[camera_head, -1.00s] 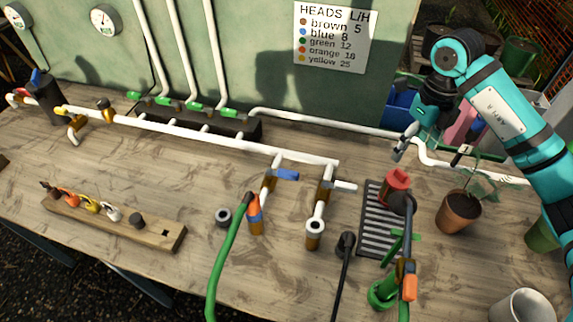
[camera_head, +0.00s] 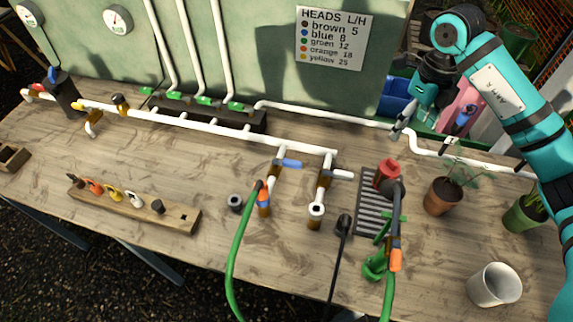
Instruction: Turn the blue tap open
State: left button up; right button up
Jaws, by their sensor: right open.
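The blue tap (camera_head: 290,163) is a blue lever on a brass valve body, on a short branch dropping from the white pipe. Its lever sticks out to the right, crosswise to the branch. Below it an orange connector joins a green hose. A similar tap with a white lever (camera_head: 341,174) stands just to its right. My right gripper (camera_head: 423,138) is open and empty above the back right of the bench, right of and well apart from the blue tap. My left gripper is not in view.
The white main pipe (camera_head: 213,128) crosses the bench. A drain grate (camera_head: 369,208) with a red-topped fitting (camera_head: 388,175), potted plant (camera_head: 442,195) and white mug (camera_head: 494,285) are on the right. A wooden rack (camera_head: 135,211) lies at left. Bench around the tap is fairly clear.

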aim_at(292, 164)
jog(key=k+j, duration=0.45)
jog(key=k, duration=0.15)
jog(key=k+j, duration=0.45)
jog(key=k, duration=0.2)
